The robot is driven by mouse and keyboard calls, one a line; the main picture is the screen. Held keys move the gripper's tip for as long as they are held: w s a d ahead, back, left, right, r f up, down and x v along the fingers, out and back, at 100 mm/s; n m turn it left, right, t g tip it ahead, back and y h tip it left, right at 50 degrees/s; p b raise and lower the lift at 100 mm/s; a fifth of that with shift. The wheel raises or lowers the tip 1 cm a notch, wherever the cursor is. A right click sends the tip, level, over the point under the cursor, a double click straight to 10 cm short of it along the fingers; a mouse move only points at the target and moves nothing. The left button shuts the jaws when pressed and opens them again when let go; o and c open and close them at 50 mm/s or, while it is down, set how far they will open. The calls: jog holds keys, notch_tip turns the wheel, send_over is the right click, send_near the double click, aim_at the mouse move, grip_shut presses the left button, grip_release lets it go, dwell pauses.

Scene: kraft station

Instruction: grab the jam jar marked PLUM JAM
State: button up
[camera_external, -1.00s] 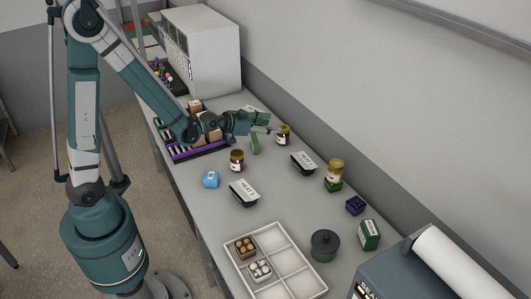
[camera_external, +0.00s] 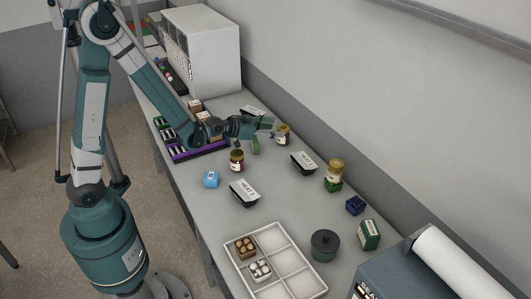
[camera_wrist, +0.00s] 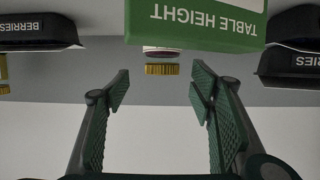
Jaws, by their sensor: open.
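A jar (camera_external: 283,134) with a golden lid stands toward the back of the bench, just beyond my gripper (camera_external: 268,126). In the wrist view the jar's gold lid (camera_wrist: 162,69) shows upside down ahead of the gap between the fingertips (camera_wrist: 158,88), with a purplish band beside it. A green block marked TABLE HEIGHT (camera_wrist: 205,22) hides most of this jar. My gripper is open and nothing is between its fingers. Another jar (camera_external: 237,160) stands nearer, and a third jar (camera_external: 335,169) stands on a green block. I cannot read any jar's label.
The green block (camera_external: 255,146) stands under and beside my gripper. Black containers marked BERRIES (camera_wrist: 40,35) flank the wrist view. The wall is behind.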

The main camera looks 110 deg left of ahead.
aim_at(282, 128)
jog(key=shift+w+a+f, duration=0.1)
jog(key=shift+w+a, duration=0.05)
jog(key=shift+b+x, duration=0.65)
jog(key=shift+x, duration=2)
jog(key=shift+a, duration=0.15)
jog(key=c, duration=1.2)
